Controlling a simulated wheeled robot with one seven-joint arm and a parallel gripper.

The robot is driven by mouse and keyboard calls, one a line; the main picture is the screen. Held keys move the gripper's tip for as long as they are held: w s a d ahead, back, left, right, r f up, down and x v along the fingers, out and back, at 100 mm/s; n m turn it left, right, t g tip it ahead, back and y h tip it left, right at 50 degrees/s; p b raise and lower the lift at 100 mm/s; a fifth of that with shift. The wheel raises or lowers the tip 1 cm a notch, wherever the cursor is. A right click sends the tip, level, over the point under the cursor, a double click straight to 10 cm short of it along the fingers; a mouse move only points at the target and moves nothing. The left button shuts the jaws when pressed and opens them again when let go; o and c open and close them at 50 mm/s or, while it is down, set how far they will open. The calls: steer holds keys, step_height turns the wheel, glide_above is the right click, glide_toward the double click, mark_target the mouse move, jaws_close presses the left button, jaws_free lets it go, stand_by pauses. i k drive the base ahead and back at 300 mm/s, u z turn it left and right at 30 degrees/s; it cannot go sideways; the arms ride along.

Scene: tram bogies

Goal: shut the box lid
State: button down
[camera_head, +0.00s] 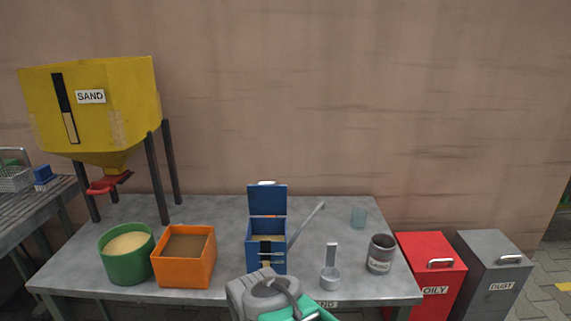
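The blue box (255,262) stands near the middle of the grey table in the head view. Its blue lid (267,202) is open and stands upright at the back, with a pale handle on its top edge. Grey and green parts of my arm show at the bottom edge, in front of the box. I cannot make out any fingers of my gripper there.
An orange bin (184,272) and a green tub (126,265) stand left of the box, below a yellow sand hopper (120,110). A grey rod (308,222) slants up beside the box.

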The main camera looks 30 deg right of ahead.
mark_target(264, 197)
steer(key=u, duration=0.15)
steer(key=i, duration=0.9)
steer(key=u, duration=0.45)
